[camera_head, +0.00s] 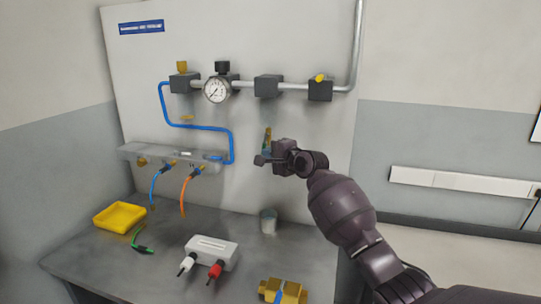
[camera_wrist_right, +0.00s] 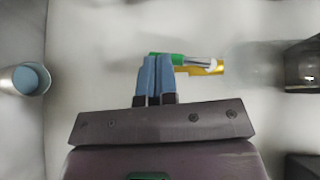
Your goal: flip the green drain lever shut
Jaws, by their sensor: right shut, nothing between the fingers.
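The green drain lever (camera_wrist_right: 180,57) shows in the right wrist view just beyond my fingertips, its near end partly hidden by them. It lies along a silver part beside a brass valve body (camera_wrist_right: 216,67). In the head view the brass drain valve (camera_head: 267,134) hangs on the panel just above my right gripper (camera_head: 260,160). That gripper is shut with its blue fingers (camera_wrist_right: 156,78) together and nothing between them. The fingertips are at or very close to the lever; I cannot tell whether they touch. My left gripper is not in view.
A grey cup (camera_head: 268,222) stands on the bench below the valve. A pipe with a gauge (camera_head: 217,89) and dark blocks runs above. A yellow tray (camera_head: 119,217), a white box (camera_head: 212,251) and a brass fitting (camera_head: 283,291) lie on the bench.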

